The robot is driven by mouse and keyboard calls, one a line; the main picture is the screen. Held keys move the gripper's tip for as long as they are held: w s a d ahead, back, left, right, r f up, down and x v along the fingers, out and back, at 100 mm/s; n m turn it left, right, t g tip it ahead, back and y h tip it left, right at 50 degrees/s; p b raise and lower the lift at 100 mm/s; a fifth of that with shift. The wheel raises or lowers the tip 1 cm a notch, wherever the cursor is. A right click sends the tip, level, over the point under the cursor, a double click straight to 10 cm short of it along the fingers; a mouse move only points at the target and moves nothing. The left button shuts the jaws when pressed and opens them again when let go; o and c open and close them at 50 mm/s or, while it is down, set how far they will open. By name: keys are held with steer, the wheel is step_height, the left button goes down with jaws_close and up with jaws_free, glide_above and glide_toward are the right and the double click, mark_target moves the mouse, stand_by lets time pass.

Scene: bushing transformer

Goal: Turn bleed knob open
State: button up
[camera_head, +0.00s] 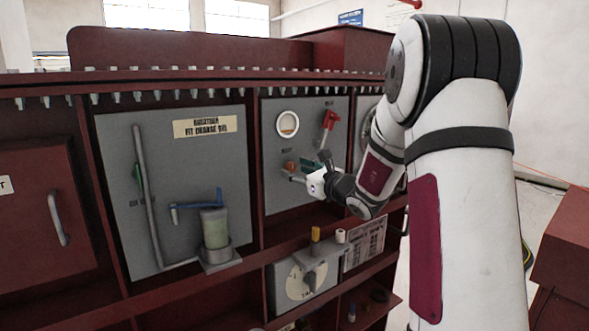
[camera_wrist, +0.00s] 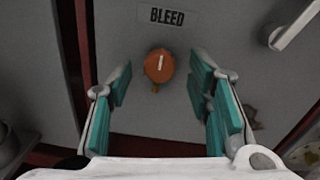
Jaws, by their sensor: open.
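The bleed knob (camera_wrist: 159,66) is a round orange knob with a white mark line, on a grey panel under a label (camera_wrist: 167,16) reading BLEED. The mark stands about upright in the wrist view. In the head view the knob (camera_head: 290,166) is a small orange spot just left of my gripper. My gripper (camera_wrist: 159,88) is open, with teal finger pads on the left and right of the knob and clear gaps to both. In the head view my gripper (camera_head: 302,172) is partly hidden by its own wrist.
A red valve handle (camera_head: 329,121) and a round gauge (camera_head: 288,124) sit above on the same panel (camera_head: 268,143). A grey pipe or handle (camera_wrist: 296,22) sticks out at upper right in the wrist view. A dial box (camera_head: 303,282) with a yellow-topped post stands below.

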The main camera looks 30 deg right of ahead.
steer(key=shift+w, duration=1)
jaws_close()
